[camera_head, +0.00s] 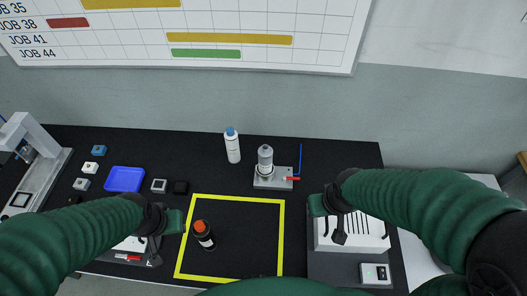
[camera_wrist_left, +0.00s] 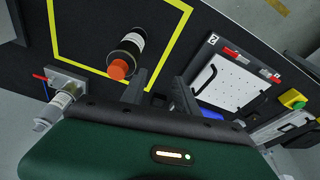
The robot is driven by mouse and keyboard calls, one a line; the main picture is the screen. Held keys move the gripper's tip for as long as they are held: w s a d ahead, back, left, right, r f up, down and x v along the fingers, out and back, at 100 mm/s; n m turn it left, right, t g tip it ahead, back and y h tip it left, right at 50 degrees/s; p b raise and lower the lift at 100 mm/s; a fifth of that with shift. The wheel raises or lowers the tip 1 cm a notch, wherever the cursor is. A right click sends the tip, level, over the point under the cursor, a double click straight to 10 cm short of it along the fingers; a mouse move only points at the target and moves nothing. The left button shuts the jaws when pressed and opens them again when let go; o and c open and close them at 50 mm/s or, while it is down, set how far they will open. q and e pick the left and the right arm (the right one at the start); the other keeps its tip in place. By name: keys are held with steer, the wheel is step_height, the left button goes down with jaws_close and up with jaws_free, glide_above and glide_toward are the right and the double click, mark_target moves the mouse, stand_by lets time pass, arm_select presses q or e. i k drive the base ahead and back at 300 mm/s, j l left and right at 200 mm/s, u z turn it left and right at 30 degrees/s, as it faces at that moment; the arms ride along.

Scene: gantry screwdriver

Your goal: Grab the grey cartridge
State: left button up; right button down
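The grey cartridge (camera_head: 265,158) stands upright on a small metal holder (camera_head: 272,182) at the back middle of the black table. It also shows at the left of the left wrist view (camera_wrist_left: 62,100). My left gripper (camera_head: 172,222) is over the table left of the yellow square, well apart from the cartridge. In the left wrist view its two fingers (camera_wrist_left: 162,88) are spread with nothing between them. My right gripper (camera_head: 318,206) is right of the yellow square, in front of and right of the cartridge; its finger gap is not clear.
A dark bottle with an orange cap (camera_head: 204,236) stands inside the yellow square (camera_head: 240,199). A white bottle with a blue cap (camera_head: 232,146) stands left of the cartridge. A blue tray (camera_head: 124,179) and small blocks lie at left. A white slotted box (camera_head: 352,236) is below my right arm.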

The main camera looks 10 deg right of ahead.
mark_target(265, 153)
steer(key=j+u, duration=0.1)
steer(key=j, duration=0.65)
steer(key=i+j+u, duration=0.1)
steer(key=j, duration=0.6)
steer(key=i, duration=0.05)
